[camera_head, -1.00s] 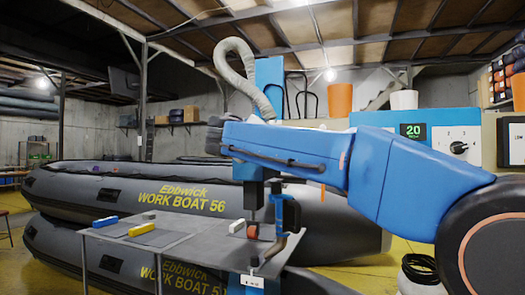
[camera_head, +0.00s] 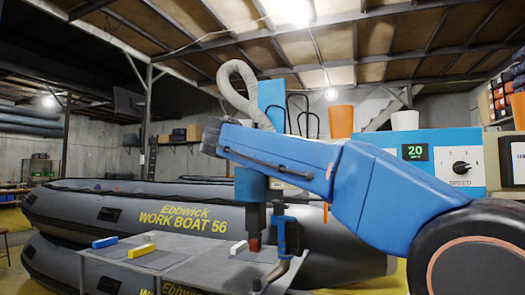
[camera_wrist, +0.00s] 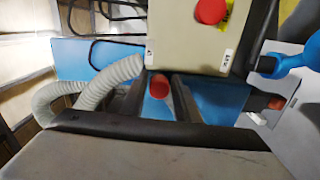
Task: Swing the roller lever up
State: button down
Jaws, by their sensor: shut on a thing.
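The roller lever shows as a red knob (camera_wrist: 159,87) under a pale machine box in the wrist view. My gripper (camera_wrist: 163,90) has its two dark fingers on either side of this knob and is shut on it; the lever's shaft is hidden. In the head view my blue arm covers the gripper and lever. A red roller (camera_head: 254,243) sits beneath a dark, blue-topped column (camera_head: 250,186), slightly above the grey worktable (camera_head: 190,262) as far as I can see. A red roller-like end (camera_wrist: 277,102) also shows at right in the wrist view.
The pale box (camera_wrist: 195,35) carries a red button (camera_wrist: 211,10). A ribbed hose (camera_head: 238,85) and blue panel (camera_head: 272,98) stand behind. Yellow (camera_head: 142,250), blue (camera_head: 105,242) and white (camera_head: 238,247) blocks lie on the table. Grey inflatable boats (camera_head: 130,208) stand behind it.

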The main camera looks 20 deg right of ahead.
jog(key=shift+a+r, duration=0.15)
jog(key=c, duration=1.6)
grip_release()
jog(key=shift+w, duration=0.1)
jog(key=shift+o, duration=0.6)
jog(key=shift+a, duration=0.1)
jog(key=v, duration=1.7)
